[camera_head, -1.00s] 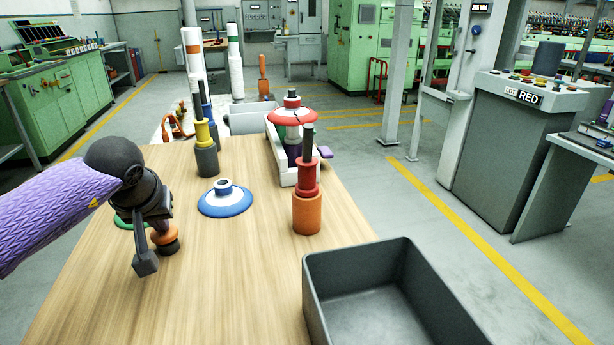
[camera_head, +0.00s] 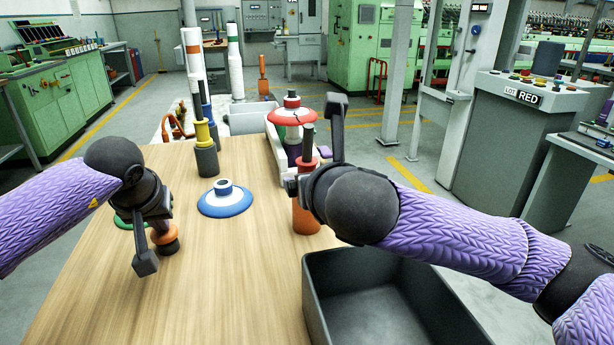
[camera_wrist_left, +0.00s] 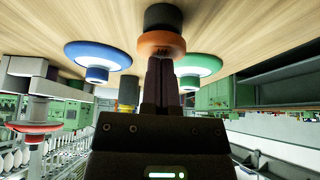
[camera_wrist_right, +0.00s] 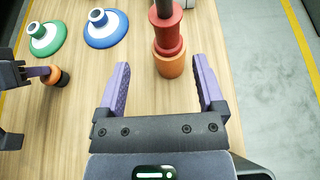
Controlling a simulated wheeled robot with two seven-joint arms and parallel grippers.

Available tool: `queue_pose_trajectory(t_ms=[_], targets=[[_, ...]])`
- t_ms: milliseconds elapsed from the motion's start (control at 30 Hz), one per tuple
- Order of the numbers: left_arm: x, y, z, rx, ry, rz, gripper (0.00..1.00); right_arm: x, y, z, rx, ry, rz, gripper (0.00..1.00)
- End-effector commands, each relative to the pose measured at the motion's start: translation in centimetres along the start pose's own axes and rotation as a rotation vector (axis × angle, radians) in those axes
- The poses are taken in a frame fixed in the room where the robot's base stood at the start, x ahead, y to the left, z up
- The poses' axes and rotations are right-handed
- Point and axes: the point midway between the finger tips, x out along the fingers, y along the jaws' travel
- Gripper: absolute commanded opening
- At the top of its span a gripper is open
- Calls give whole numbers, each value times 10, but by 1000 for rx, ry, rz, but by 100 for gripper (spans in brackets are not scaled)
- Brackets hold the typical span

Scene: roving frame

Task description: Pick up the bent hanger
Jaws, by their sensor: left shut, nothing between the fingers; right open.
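No thing in view is plainly a bent hanger. A blue and white disc with a raised collar (camera_head: 225,198) lies on the wooden table (camera_head: 240,270), and it also shows in the right wrist view (camera_wrist_right: 103,30). A green one (camera_wrist_right: 45,38) lies beside it. A red disc-topped piece (camera_head: 292,116) stands in a white tray at the back. My left gripper (camera_wrist_left: 160,62) is shut and empty, its tips at a small orange and black piece (camera_head: 165,243). My right gripper (camera_wrist_right: 161,65) is open and empty, its fingers pointing towards an orange and red stacked piece (camera_wrist_right: 169,62).
A dark open bin (camera_head: 390,300) stands at the table's front right, below my right arm. A yellow and grey stacked piece (camera_head: 206,155) stands further back on the left. Tall white columns (camera_head: 194,60) rise behind the table. The table's left front is clear.

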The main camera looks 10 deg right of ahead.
Motion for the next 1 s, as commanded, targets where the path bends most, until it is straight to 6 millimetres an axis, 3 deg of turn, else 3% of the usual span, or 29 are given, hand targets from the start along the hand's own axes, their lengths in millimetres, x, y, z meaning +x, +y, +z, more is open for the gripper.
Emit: queue_pose_trajectory(t_ms=[400,700,1000], targets=[[0,0,0,0,-1,0,0,74,-8,1,4,-1,-2,87],[0,0,0,0,0,0,0,83,-9,2,4,-3,-1,87],[0,0,0,0,-1,0,0,83,-9,2,4,-3,-1,24]])
